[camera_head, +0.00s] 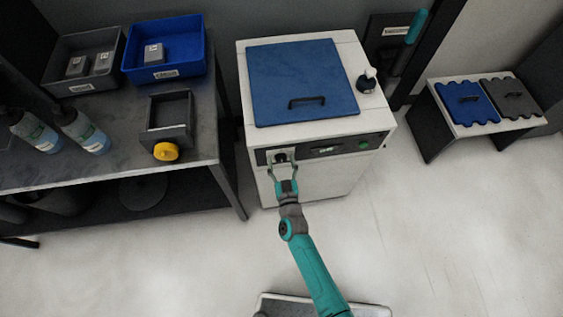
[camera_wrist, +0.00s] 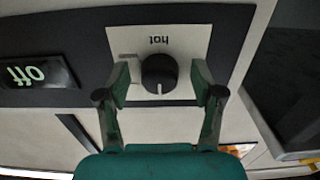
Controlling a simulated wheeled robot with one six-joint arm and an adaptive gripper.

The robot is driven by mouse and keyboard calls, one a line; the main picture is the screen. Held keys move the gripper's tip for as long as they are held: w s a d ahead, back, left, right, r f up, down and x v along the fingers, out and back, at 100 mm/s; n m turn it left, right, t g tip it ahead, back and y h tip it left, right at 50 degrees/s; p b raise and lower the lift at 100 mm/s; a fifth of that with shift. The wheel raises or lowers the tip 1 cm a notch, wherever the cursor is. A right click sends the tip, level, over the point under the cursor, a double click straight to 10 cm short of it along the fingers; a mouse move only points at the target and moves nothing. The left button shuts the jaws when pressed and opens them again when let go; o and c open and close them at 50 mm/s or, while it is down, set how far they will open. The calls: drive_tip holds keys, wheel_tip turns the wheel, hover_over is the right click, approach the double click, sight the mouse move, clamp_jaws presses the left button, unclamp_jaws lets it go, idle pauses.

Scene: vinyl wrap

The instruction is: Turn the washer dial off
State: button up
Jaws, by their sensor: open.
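The washer (camera_head: 325,177) is a white box with a blue lid (camera_head: 300,75), standing in the middle of the head view. Its dark front panel carries a black dial on a pale plate. In the wrist view the black dial (camera_wrist: 159,73) has a white mark pointing down in the picture, and the word "hot" shows upside down above it. A green display (camera_wrist: 38,74) reads "off", also upside down. My gripper (camera_head: 283,164) is open, with one finger on each side of the dial. In the wrist view the gripper (camera_wrist: 160,85) shows gaps between its fingers and the dial.
A dark table (camera_head: 112,168) stands at the left with a blue bin (camera_head: 165,74), a grey bin (camera_head: 84,73), bottles and a holder with a yellow knob (camera_head: 166,151). A low stand (camera_head: 436,120) with blue and dark lids is at the right. The floor (camera_head: 440,240) at right is clear.

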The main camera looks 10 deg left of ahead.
drive_tip(key=v, duration=1.2)
idle(0.3)
drive_tip(key=s+d+r+m+g+h, duration=0.1)
drive_tip(key=s+d+r, duration=0.3)
drive_tip(key=s+d, duration=0.4)
drive_tip(key=s+d+r+h, duration=0.1)
drive_tip(key=s+d+r, duration=0.4)
drive_tip(key=s+d, duration=0.25)
drive_tip(key=s+d+r+m+h, duration=0.1)
drive_tip(key=s+d+r, duration=0.1)
drive_tip(key=s+r, duration=0.4)
drive_tip(key=s+d+r+m+g+h, duration=0.1)
drive_tip(key=s+d+r+h, duration=0.1)
drive_tip(key=s+r, duration=0.5)
drive_tip(key=shift+d+r+g, duration=0.3)
drive_tip(key=shift+d+r, duration=0.15)
drive_tip(key=shift+r, duration=0.4)
